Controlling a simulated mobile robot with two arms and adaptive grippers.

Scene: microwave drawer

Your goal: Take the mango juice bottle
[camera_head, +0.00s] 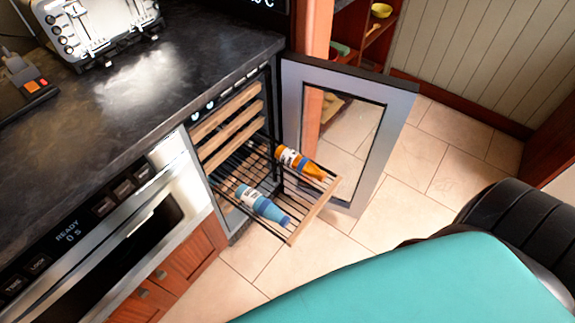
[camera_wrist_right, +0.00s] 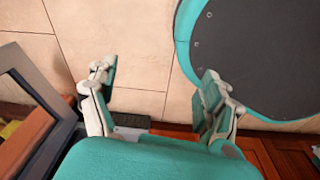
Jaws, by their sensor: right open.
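An orange bottle with a white label (camera_head: 299,163), the one that looks like mango juice, lies on its side on the pulled-out wire rack (camera_head: 291,236) of a small cooler. Its label is too small to read. A blue bottle (camera_head: 262,205) lies on the same rack, nearer and apart from it. My right gripper (camera_wrist_right: 159,78) is open and empty in the right wrist view, with floor tiles between its fingers. No bottle shows in that view. The right gripper is outside the head view, and my left gripper is in neither view.
The glass cooler door (camera_head: 345,132) stands open beyond the rack. Wooden-fronted shelves (camera_head: 226,122) are above the rack. A dark counter (camera_head: 120,88) with a toaster (camera_head: 95,25) is at left, above an oven (camera_head: 120,240). Tiled floor (camera_head: 395,205) is clear right of the rack.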

